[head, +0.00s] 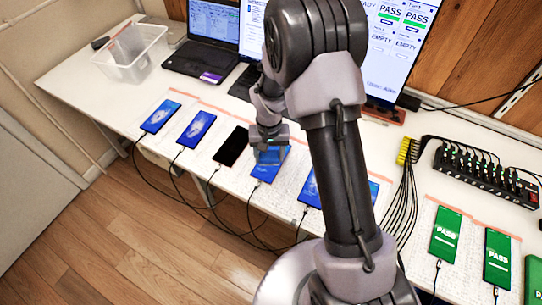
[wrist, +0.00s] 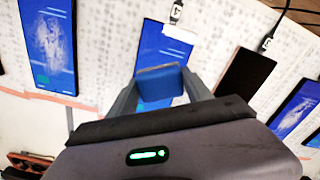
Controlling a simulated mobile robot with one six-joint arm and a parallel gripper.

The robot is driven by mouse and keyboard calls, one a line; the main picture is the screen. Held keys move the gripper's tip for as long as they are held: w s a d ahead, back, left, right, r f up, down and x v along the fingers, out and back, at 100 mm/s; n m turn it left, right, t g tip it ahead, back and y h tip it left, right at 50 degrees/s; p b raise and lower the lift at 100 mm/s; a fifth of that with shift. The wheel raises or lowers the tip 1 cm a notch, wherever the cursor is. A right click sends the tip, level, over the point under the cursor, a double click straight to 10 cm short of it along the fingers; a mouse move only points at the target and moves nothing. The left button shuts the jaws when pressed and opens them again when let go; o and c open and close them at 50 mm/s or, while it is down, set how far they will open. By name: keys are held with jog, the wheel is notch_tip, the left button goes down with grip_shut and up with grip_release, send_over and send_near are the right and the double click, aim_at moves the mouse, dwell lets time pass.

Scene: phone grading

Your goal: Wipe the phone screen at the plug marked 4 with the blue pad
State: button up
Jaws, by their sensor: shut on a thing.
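My gripper (head: 270,152) is shut on the blue pad (wrist: 160,82), which sits between its two fingertips. The pad is over the near part of a blue-lit phone (wrist: 163,45) in the wrist view. In the head view this phone (head: 264,175) is just right of the black-screened phone, partly covered by the gripper. I cannot tell whether the pad touches the screen. A cable plug (wrist: 177,12) with a small tag is at the phone's far end in the wrist view; I cannot read its mark surely.
A black-screened phone (head: 231,146) and blue-lit phones (head: 197,129) lie in a row on the white table (head: 75,82), cabled at the front edge. Green PASS phones (head: 446,234) lie right, near a black hub (head: 480,172). A clear bin (head: 132,60) and laptop (head: 200,62) stand behind.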

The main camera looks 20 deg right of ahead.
jog(key=r+p, duration=0.2)
jog(key=r, duration=0.1)
jog(key=r+p, duration=0.1)
jog(key=r, duration=0.1)
jog(key=shift+w+a+r, duration=0.15)
jog(key=shift+w+a, duration=0.1)
jog(key=shift+s+r+p, duration=0.1)
jog(key=shift+r+p, duration=1.15)
jog(key=shift+r, duration=0.2)
